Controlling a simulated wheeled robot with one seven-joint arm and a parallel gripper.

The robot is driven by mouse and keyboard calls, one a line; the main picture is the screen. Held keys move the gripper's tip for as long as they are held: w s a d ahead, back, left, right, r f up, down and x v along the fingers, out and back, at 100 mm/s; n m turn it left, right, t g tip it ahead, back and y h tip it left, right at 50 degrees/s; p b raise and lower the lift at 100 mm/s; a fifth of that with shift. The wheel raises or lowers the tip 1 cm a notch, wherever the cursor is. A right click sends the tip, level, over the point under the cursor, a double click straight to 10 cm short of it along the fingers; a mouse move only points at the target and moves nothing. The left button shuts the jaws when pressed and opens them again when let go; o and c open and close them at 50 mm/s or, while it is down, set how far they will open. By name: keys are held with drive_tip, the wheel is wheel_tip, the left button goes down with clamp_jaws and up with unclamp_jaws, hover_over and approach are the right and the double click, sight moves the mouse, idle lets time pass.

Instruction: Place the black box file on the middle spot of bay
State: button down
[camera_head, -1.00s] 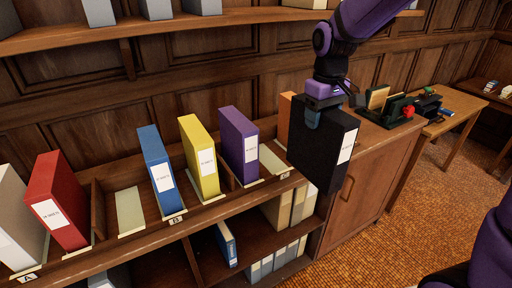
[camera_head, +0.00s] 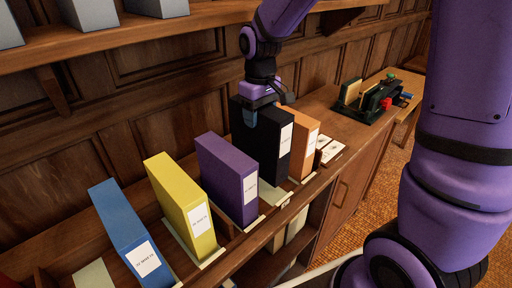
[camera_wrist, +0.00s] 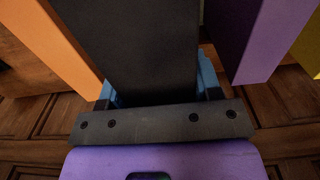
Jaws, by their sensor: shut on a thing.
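The black box file (camera_head: 258,142) is upright between the purple box file (camera_head: 228,178) and the orange box file (camera_head: 301,142), at the middle spot of that bay. My gripper (camera_head: 262,108) is shut on its upper edge from above. In the wrist view the black file (camera_wrist: 130,45) fills the middle between the blue fingertips of my gripper (camera_wrist: 158,88), with orange to the left and purple to the right. A pale strip (camera_head: 274,196) shows at the black file's foot. I cannot tell whether its base touches the shelf.
A yellow box file (camera_head: 182,205) and a blue one (camera_head: 127,230) stand further left. A wooden upper shelf (camera_head: 150,40) with grey files runs along the back wall. Small white-labelled boxes (camera_head: 329,149) and a dark green rack (camera_head: 365,100) sit to the right.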

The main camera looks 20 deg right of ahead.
sight(259, 136)
drive_tip(key=shift+f, duration=3.45)
drive_tip(key=shift+c, duration=1.5)
unclamp_jaws()
